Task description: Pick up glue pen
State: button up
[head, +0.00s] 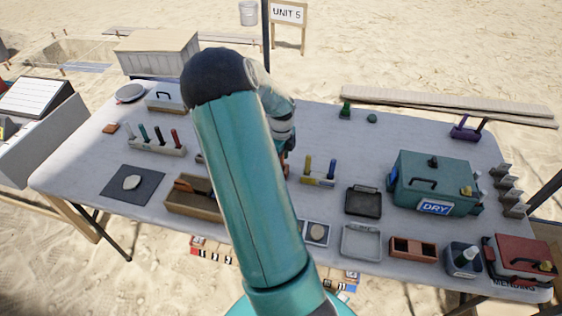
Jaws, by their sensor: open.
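I cannot tell for certain which item is the glue pen. Upright pen-like items stand in a small holder (318,181) with a yellow one (307,165) and a blue one (332,168), just right of my arm. Several more stand in a pale rack (157,148) at the left. My gripper (288,158) is mostly hidden behind my teal forearm, over the table's middle, left of the yellow item. Its fingertips and anything between them are hidden.
The grey table (250,220) also holds a teal DRY box (435,183), a red case (520,258), a black tray (363,202), a grey tray (361,242), and a wooden tray (197,206). A purple stand (466,131) is at the back right. The back middle is mostly clear.

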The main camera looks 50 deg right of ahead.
jog(key=shift+f, duration=0.8)
grip_shut()
jog(key=shift+r, duration=0.15)
